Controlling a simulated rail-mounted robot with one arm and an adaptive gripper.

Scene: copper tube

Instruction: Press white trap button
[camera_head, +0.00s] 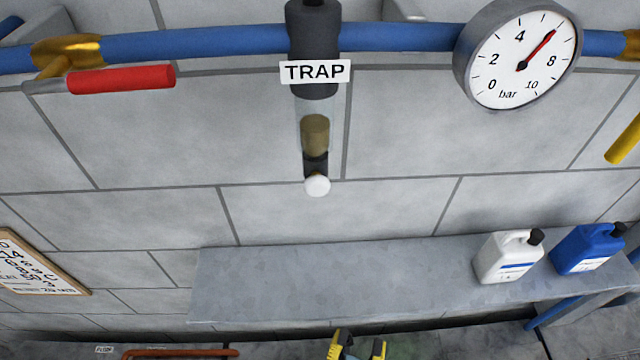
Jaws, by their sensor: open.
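The white trap button (317,186) is a small round knob at the bottom end of the trap (315,110). The trap hangs from the blue pipe (400,37) and carries a white label reading TRAP (315,72). Its clear bowl holds a brownish fill. My gripper (358,347) shows only in part at the bottom edge, with yellow and dark fingers spread apart. It is well below the button in the picture and touches nothing that I can see. The rest of it is cut off by the frame.
A grey shelf (330,285) juts out below the trap, with a white jug (508,258) and a blue jug (588,250) at its right. A pressure gauge (520,55) and a red-handled valve (120,79) sit on the pipe. The wall around the button is clear.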

